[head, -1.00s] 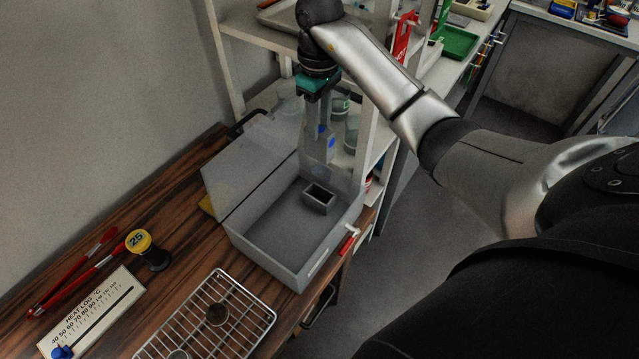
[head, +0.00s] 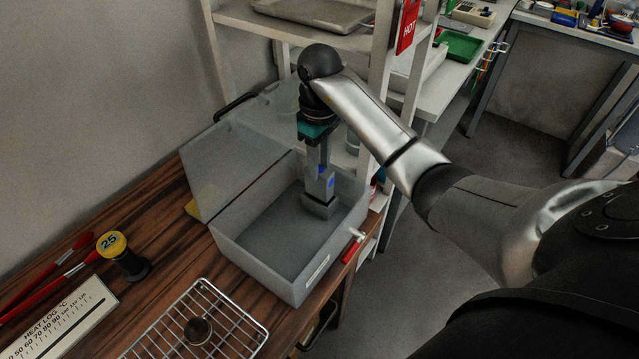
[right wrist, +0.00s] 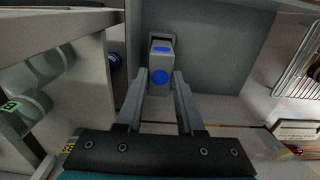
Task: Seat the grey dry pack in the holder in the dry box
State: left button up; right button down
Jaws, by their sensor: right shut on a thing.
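The grey dry pack (head: 327,188), with blue dots, is between the fingers of my right gripper (head: 320,172), which is shut on it and points down into the dry box (head: 258,262). The box is translucent grey with its lid open to the left. The small grey holder (head: 318,209) stands on the box floor toward the back right. The pack's lower end is at the holder's mouth; I cannot tell how deep it sits. In the right wrist view the pack (right wrist: 160,62) lines up with the holder's dark rim (right wrist: 174,38). My left gripper is not in view.
A white shelf post (head: 384,75) stands close behind the arm. On the wooden table are a wire rack (head: 228,318), a yellow-topped spool (head: 122,256), red-handled tools (head: 50,285) and a heat log card (head: 68,312). The rest of the box floor is clear.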

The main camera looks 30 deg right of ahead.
aim_at(320, 180)
jog(key=shift+f+b, duration=0.45)
jog(key=shift+f, duration=1.95)
jog(key=shift+f, duration=0.1)
jog(key=c, duration=0.5)
grip_release()
jog(key=shift+c, duration=0.2)
notch_tip(320, 180, up, 11)
jog(key=p, duration=0.4)
jog(key=shift+f, duration=0.1)
jog(key=shift+r+p, duration=0.65)
jog(key=shift+r, duration=0.1)
jog(key=shift+s+f, duration=0.1)
jog(key=shift+s, duration=0.05)
